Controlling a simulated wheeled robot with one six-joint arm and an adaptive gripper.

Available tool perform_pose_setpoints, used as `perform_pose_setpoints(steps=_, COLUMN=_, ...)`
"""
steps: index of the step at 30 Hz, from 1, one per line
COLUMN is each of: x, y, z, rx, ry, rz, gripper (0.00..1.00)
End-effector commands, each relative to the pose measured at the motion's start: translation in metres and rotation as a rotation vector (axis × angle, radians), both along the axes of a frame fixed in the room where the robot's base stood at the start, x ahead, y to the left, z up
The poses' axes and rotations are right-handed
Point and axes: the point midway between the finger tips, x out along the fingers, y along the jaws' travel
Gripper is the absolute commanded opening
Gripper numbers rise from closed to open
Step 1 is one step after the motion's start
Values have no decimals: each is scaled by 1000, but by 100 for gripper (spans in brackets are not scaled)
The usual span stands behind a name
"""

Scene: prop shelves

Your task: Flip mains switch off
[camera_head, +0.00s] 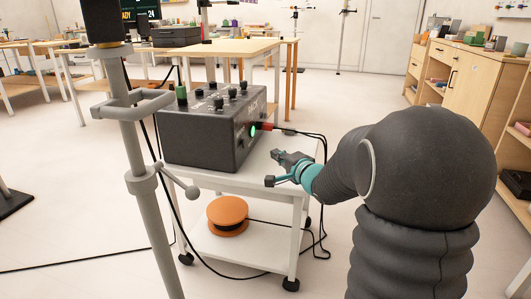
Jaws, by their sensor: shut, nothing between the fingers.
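A dark grey box (205,140) with several knobs and a green button or knob on its top stands on a white cart. A glowing green spot (253,130) is on its right-hand end face; I cannot tell whether this is the mains switch or a lamp. My gripper (276,155) is shut and empty, just right of that end face and lower than the green spot, apart from the box. The switch's position is not readable.
The white cart (225,183) has an orange reel (228,215) on its lower shelf. A grey stand (140,190) with a handle rises close in front on the left. Cables (322,215) hang at the cart's right side. Open floor lies behind and to the right.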

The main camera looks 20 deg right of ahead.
Motion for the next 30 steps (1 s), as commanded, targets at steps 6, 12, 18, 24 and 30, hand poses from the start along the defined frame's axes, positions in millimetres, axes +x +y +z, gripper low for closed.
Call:
perform_pose_setpoints(steps=6, x=35, y=10, z=-7, rx=0, ry=1, rz=3, gripper=0)
perform_pose_setpoints(steps=12, x=71, y=20, z=-11, rx=0, ry=2, rz=2, gripper=0)
perform_pose_setpoints(steps=18, x=95, y=38, z=-15, rx=-1, ry=0, rz=3, gripper=0)
perform_pose_setpoints(steps=24, x=104, y=54, z=-18, rx=0, ry=1, rz=1, gripper=0)
perform_pose_setpoints(steps=30, x=107, y=58, z=-17, rx=0, ry=1, rz=0, gripper=0)
